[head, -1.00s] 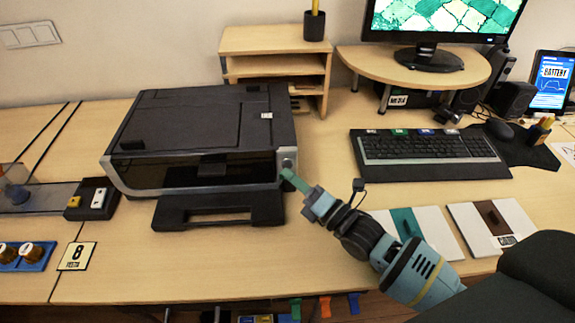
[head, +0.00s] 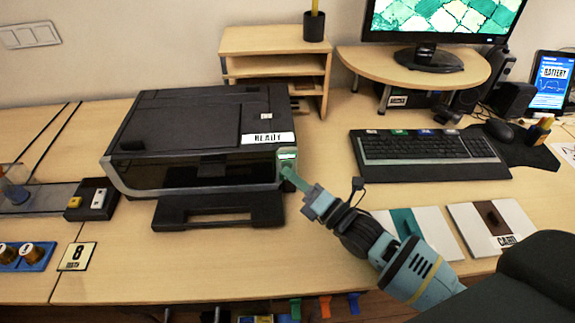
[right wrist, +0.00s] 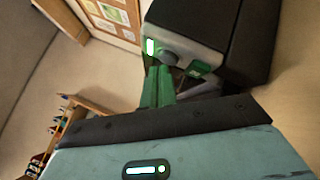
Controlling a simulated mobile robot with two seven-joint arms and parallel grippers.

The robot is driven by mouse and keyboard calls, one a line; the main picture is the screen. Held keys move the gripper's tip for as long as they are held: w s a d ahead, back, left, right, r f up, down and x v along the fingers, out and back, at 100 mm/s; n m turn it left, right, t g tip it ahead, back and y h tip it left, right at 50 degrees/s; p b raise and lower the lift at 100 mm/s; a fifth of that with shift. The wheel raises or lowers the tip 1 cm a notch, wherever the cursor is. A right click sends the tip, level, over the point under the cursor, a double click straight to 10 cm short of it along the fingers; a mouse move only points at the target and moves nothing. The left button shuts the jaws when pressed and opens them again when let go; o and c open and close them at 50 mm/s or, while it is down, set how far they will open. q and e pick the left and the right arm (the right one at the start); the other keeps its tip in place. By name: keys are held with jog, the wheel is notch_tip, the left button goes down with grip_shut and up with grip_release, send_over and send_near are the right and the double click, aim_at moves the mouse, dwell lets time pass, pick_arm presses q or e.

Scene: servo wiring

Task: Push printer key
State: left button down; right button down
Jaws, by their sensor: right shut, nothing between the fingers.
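The black and grey printer (head: 190,125) stands on the desk at the left of centre in the head view, with its output tray (head: 218,212) out in front. A white "READY" label (head: 268,139) shows on its front top edge. The key panel (head: 287,157) at its right front corner glows green. In the right wrist view, the round grey key (right wrist: 169,59) sits beside a lit white-green strip (right wrist: 150,46). My right gripper (head: 287,173) is shut and empty, its green fingertips at the panel just by the key. I cannot tell whether they touch it. My left gripper is not in view.
A wooden shelf (head: 275,41) stands behind the printer. A keyboard (head: 428,155) lies to the right, with two sample cards (head: 490,228) in front of it. A small black switch box (head: 92,199) is left of the printer. Bare desk lies before the printer.

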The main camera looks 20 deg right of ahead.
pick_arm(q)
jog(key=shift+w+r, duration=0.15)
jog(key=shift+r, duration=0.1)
pick_arm(e)
jog(key=shift+s+a, duration=0.1)
jog(key=shift+s, duration=0.15)
